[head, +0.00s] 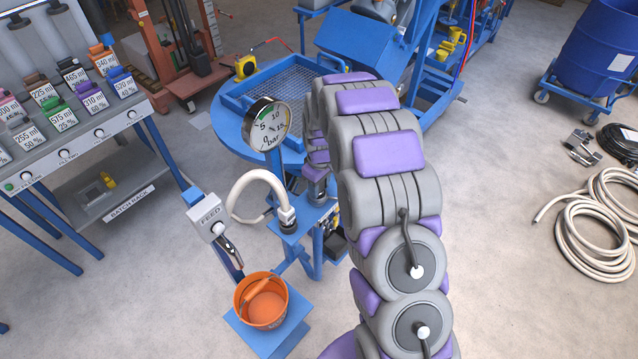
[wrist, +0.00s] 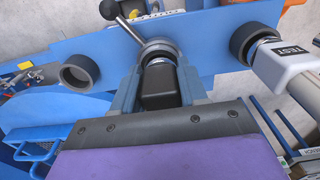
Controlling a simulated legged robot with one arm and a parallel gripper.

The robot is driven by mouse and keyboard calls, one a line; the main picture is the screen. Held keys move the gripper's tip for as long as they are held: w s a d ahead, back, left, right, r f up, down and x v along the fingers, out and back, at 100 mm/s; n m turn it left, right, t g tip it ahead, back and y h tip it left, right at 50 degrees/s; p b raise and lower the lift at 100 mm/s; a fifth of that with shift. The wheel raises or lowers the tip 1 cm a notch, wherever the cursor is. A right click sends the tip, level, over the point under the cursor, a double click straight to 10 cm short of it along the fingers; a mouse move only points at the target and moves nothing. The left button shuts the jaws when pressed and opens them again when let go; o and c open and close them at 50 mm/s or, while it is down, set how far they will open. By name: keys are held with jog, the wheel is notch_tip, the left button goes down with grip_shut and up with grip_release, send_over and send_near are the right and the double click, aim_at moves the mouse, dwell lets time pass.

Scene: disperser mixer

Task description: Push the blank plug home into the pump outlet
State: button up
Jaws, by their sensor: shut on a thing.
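My gripper (wrist: 158,92) is shut on the blank plug (wrist: 158,88), a dark block with a pale metal collar at its far end. The plug points straight into the grey ring of the pump outlet (wrist: 157,47) on the blue plate. Its collar end is at the mouth of the ring; how deep it sits I cannot tell. A metal lever with a black ball end (wrist: 108,10) rises from the ring to the upper left. In the head view my arm hides most of the gripper and plug.
On the blue plate, an open black socket (wrist: 80,73) lies left and a black port (wrist: 250,42) right, with a white TEST block (wrist: 288,62) by it. The pressure gauge (head: 267,124), white hose (head: 250,185), FEED box (head: 208,217) and orange bucket (head: 260,300) stand left of my arm.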

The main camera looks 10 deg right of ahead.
jog(key=shift+f, duration=0.4)
jog(key=o, duration=1.3)
jog(key=shift+s+d+r+p, duration=0.1)
jog(key=shift+r+p, duration=0.65)
jog(key=shift+r, duration=3.55)
jog(key=shift+s+r+p, duration=0.1)
jog(key=shift+r+p, duration=0.6)
jog(key=shift+r, duration=3.6)
